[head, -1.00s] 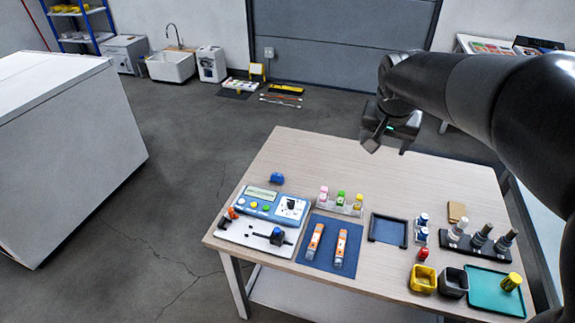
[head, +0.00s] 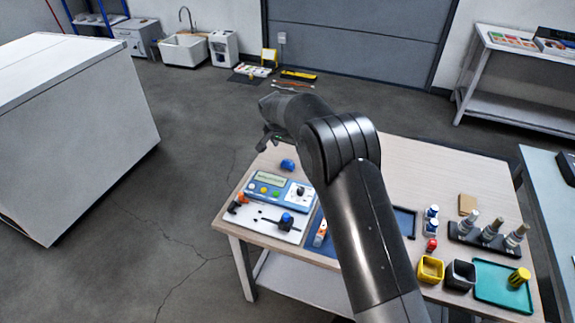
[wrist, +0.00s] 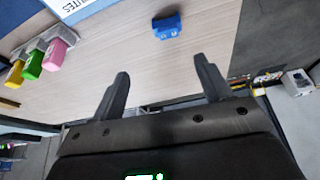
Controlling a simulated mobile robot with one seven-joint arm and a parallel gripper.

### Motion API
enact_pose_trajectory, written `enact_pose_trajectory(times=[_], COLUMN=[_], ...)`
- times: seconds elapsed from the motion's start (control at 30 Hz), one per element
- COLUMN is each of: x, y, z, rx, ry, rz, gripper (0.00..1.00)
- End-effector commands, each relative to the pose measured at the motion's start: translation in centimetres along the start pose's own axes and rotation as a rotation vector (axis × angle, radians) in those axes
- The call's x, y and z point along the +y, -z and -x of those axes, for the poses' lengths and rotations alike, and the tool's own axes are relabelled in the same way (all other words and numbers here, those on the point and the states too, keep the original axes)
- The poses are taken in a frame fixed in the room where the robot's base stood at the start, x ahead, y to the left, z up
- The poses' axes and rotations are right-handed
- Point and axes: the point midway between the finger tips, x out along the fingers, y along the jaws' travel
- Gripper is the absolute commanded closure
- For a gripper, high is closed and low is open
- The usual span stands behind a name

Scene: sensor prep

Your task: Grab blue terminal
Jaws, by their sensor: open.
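The blue terminal (head: 288,165) is a small blue block lying on the wooden table (head: 440,162), near its far left edge, behind the meter. In the wrist view the blue terminal (wrist: 167,26) lies ahead of my fingertips and between their lines, with bare table around it. My gripper (head: 266,142) is above the far left part of the table, a little behind and left of the terminal. In the wrist view my gripper (wrist: 163,75) is open and empty, its two dark fingers wide apart. It does not touch the terminal.
A blue and white meter (head: 274,190) stands close to the terminal. A white board (head: 262,221) with orange and blue connectors lies in front. Pink, green and yellow blocks show in the wrist view, the pink one (wrist: 57,54) nearest. My arm hides the table's middle.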

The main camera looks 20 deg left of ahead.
Motion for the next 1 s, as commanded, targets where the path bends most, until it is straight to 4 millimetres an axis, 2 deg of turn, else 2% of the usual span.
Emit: enact_pose_trajectory(times=[0.07,0.2,0.43,0.67,1.0], x=[-1.0,-1.6,-1.6,-1.6,-1.7], y=[-0.6,-1.0,-1.0,-0.9,-0.6], z=[-1.0,-2.3,-5.9,-7.6,-11.8], rx=[0.002,0.003,0.002,0.003,0.002], ry=[-0.001,-0.002,-0.002,-0.001,-0.001], rz=[0.001,0.0,-0.001,-0.001,-0.001], gripper=[0.29,0.29,0.29,0.29,0.29])
